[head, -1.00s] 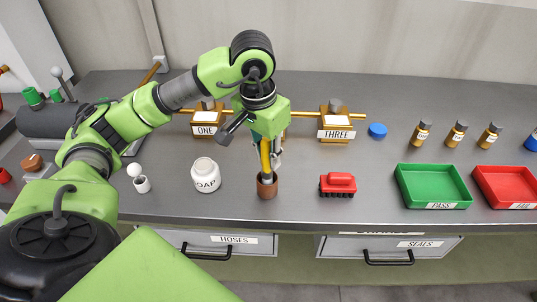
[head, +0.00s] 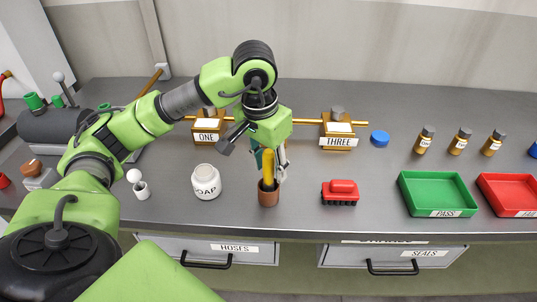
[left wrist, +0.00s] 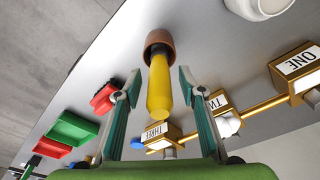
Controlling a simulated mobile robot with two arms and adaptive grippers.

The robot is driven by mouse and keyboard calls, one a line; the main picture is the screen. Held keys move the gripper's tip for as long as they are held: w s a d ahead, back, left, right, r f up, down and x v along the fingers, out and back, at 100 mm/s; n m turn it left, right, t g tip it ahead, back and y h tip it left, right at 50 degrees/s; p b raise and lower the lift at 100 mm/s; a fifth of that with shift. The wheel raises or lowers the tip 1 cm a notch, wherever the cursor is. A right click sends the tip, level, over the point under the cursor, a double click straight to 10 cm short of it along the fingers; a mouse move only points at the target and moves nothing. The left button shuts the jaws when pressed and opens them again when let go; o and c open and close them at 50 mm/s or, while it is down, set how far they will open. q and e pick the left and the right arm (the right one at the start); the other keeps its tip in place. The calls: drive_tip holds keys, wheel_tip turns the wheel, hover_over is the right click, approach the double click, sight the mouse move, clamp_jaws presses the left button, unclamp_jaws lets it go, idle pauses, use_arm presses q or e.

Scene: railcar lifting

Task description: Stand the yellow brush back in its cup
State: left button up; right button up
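The yellow brush (head: 269,166) stands in a small brown cup (head: 268,198) near the front of the bench, handle up and close to upright. Its lower end is hidden inside the cup. My left gripper (head: 270,172) is above the cup, pointing down, with its fingers on either side of the handle. In the left wrist view the brush handle (left wrist: 159,88) lies between the spread fingers, with a visible gap on each side, and runs into the cup (left wrist: 158,42). My right gripper is not in view.
A white soap jar (head: 206,182) stands left of the cup and a red brush block (head: 341,192) to the right. Behind are the labelled brass blocks ONE (head: 208,132) and THREE (head: 338,135) on a rod. A green tray (head: 437,194) is further right.

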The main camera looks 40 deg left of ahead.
sight(265, 185)
use_arm(q)
wheel_tip(265, 185, up, 12)
drive_tip(key=s, duration=0.1)
drive_tip(key=shift+s+f, duration=0.2)
drive_tip(key=shift+s, duration=0.2)
drive_tip(key=shift+a, duration=0.1)
idle(0.9)
